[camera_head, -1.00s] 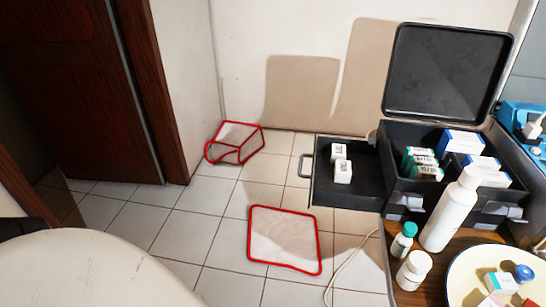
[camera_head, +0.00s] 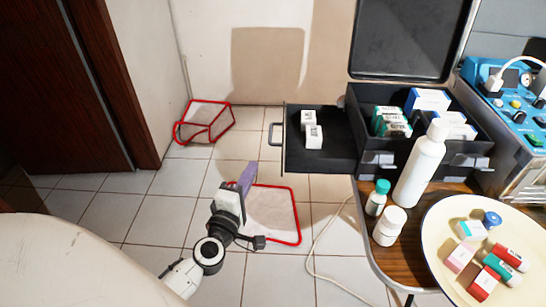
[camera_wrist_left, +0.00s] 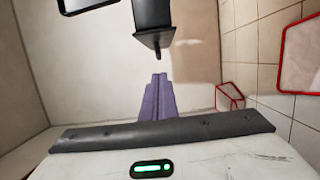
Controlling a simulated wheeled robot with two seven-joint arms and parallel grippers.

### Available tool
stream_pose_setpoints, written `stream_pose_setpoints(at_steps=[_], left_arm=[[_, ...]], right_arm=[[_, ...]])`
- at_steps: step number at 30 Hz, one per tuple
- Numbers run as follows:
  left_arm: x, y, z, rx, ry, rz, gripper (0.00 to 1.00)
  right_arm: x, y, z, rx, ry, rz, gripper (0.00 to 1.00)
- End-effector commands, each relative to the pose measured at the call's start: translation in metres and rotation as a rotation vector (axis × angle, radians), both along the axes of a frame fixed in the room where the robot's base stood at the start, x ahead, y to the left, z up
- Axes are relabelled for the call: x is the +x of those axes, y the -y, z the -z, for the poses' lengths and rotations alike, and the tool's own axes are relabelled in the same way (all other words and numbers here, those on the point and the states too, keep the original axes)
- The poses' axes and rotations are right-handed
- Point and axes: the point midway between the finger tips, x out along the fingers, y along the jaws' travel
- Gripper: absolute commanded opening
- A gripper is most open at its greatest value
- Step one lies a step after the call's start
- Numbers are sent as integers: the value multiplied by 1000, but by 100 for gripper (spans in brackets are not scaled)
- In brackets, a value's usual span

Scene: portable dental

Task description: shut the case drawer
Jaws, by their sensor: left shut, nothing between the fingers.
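The black case (camera_head: 420,140) stands open on the wooden table, its lid raised. Its drawer (camera_head: 340,158) is pulled out to the left, with two small white boxes (camera_head: 312,132) inside and a handle (camera_head: 275,135) on its left end. My left gripper (camera_head: 247,178) is shut and empty, below and left of the drawer, apart from it. In the left wrist view its purple fingers (camera_wrist_left: 158,98) are together, and the drawer's dark underside and handle (camera_wrist_left: 152,40) show beyond them. My right gripper is not in view.
A white bottle (camera_head: 420,165), two small bottles (camera_head: 388,226) and a plate (camera_head: 440,215) of small boxes stand on the table by the case. A red-rimmed basket (camera_head: 205,122) and a red-edged mat (camera_head: 275,215) lie on the tiled floor. Space left of the drawer is free.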

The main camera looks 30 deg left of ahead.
Motion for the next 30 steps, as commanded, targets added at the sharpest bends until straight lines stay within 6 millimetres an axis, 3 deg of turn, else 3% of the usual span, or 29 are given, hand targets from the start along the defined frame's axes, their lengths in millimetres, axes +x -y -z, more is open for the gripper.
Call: stream_pose_setpoints(at_steps=[3, 9, 18, 30], left_arm=[[28, -9, -2, 3, 3, 0, 0], [64, -14, 0, 1, 1, 3, 0], [78, 14, 0, 3, -1, 2, 0], [79, 17, 0, 3, -1, 1, 0]], right_arm=[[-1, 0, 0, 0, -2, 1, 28], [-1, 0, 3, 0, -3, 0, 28], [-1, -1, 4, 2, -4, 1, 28], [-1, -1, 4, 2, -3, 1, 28]])
